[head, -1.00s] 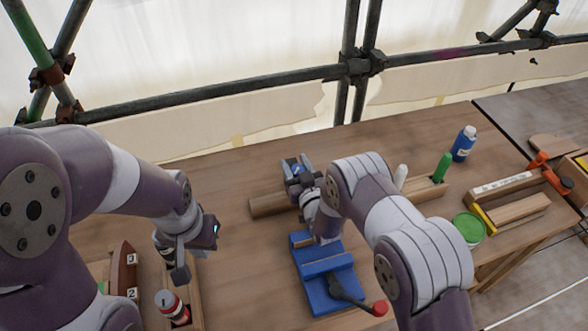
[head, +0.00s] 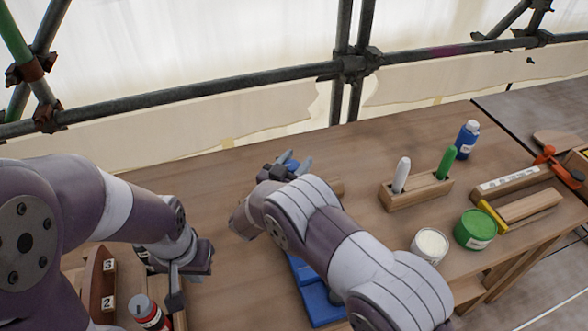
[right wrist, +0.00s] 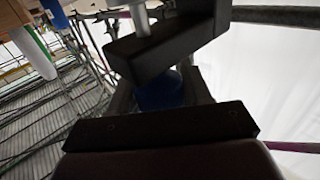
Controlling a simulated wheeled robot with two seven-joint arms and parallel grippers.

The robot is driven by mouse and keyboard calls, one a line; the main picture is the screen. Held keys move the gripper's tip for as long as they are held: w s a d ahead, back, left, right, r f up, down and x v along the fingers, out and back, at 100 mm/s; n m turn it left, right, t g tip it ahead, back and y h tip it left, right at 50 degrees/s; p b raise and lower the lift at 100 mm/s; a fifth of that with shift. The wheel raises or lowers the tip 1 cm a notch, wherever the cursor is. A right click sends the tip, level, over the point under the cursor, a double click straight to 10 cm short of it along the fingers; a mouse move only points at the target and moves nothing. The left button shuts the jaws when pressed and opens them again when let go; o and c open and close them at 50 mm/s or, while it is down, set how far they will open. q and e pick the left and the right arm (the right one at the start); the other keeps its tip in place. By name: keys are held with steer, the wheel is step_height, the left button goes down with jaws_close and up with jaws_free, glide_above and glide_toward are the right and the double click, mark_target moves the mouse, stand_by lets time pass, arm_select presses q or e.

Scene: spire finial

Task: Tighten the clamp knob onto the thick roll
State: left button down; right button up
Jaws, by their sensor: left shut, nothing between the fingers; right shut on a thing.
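My right gripper (head: 287,166) is raised over the back middle of the table in the head view. It is shut on a blue thing (head: 292,164), mostly hidden by the fingers. In the right wrist view a rounded blue part (right wrist: 160,92) shows between the dark fingers. A blue clamp-like tool (head: 318,300) lies below my right arm, which hides most of it. I cannot make out a knob or tell which thing is the thick roll. My left gripper (head: 176,292) is shut and empty, pointing down at the left, just behind a red and white bottle.
The red and white bottle (head: 148,312) and a numbered wooden rack (head: 103,280) stand front left. At right are a wooden holder (head: 428,192) with white and green sticks, a white tub (head: 431,246), a green tub (head: 475,229) and a blue bottle (head: 467,140). The table's back middle is fairly clear.

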steer(key=shift+d+r+m+g+h+b, duration=0.1)
steer(key=shift+m+g+h+b, duration=0.75)
steer(key=shift+h, duration=0.35)
steer(key=shift+r, duration=0.1)
steer(key=o, duration=1)
steer(key=shift+c, duration=0.2)
steer(key=shift+r, duration=0.45)
steer(key=s+d+r, duration=0.6)
steer(key=d+r, duration=0.4)
steer(key=shift+s, duration=0.15)
